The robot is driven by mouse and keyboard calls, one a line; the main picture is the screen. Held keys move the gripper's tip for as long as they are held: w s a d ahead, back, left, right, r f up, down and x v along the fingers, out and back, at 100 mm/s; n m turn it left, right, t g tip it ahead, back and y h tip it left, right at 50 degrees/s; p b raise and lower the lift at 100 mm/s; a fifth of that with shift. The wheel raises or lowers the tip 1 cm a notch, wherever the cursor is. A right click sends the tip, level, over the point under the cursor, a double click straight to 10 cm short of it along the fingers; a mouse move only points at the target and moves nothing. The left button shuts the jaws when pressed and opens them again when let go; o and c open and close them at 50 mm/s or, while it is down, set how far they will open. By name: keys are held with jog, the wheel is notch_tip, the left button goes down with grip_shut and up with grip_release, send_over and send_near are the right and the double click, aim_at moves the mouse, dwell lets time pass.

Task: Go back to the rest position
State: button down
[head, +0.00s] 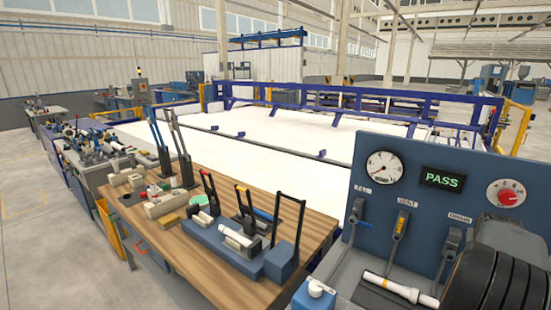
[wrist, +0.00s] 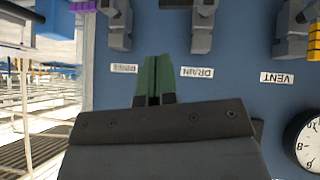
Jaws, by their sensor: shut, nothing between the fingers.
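My gripper (wrist: 154,62) shows in the wrist view with its two green fingers pressed together and nothing between them. It points at the blue test panel (wrist: 225,100), which appears upside down there, between a label at left and the DRAIN label (wrist: 196,72). Whether the fingertips touch the panel cannot be told. In the head view the gripper is not clearly seen. The blue panel (head: 385,230) stands at right with a lit PASS display (head: 442,180), a gauge (head: 385,168) and several grey valve levers. A white pipe with a yellow band (head: 400,288) lies before it.
A wooden bench (head: 170,240) at left holds a blue fixture (head: 215,240) with upright levers and a white pipe piece (head: 238,238). A red knob (head: 507,193) sits on the panel. Blue railings (head: 400,105) surround a wide white area behind. In the wrist view, valves (wrist: 205,25) line the top.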

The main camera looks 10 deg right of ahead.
jog(key=a+f+n+g+y, duration=0.1)
jog(key=a+f+y, duration=0.1)
jog(key=a, duration=1)
jog(key=a+f+n+y, duration=0.1)
jog(key=a+f+y, duration=0.15)
jog(key=a, duration=0.85)
jog(key=s+a+r+n+y, duration=0.1)
jog(key=a+n, duration=0.1)
jog(key=a, duration=0.6)
jog(key=s+a+n+t+y, duration=0.1)
jog(key=a+n, duration=0.1)
jog(key=a, duration=0.7)
jog(key=s+a+r+n+y, duration=0.1)
jog(key=a+n, duration=0.2)
jog(key=a, duration=0.5)
jog(key=shift+s+a+r, duration=0.2)
jog(key=shift+r, duration=0.15)
